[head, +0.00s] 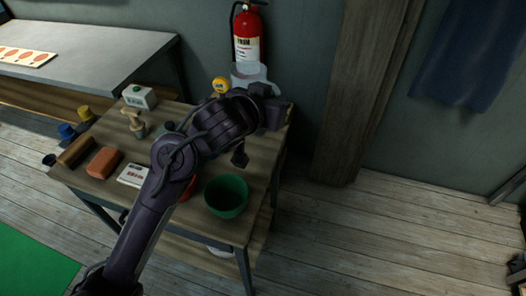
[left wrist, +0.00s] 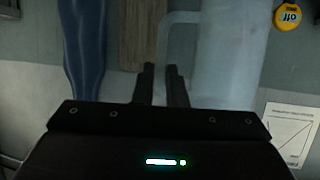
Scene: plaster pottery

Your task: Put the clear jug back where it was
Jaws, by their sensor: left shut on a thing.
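The clear jug (head: 249,72) is at the back right corner of the wooden table (head: 255,172), in front of a fire extinguisher. In the left wrist view, the jug's pale body (left wrist: 228,65) fills the upper right, with its handle (left wrist: 165,38) on the left. My left gripper (head: 268,92) reaches over the table to the jug and is shut on its handle; its fingers (left wrist: 161,85) show on both sides of the handle. The jug looks roughly upright. Its base is hidden behind my arm, so I cannot tell whether it touches the table. My right gripper is not in view.
A green bowl (head: 226,196) stands at the table's front right, beside a partly hidden red thing (head: 188,190). A yellow round object (head: 221,85) is left of the jug. A white box (head: 139,96), orange block (head: 103,163) and white packet (head: 132,175) lie left. A post (head: 362,90) stands right.

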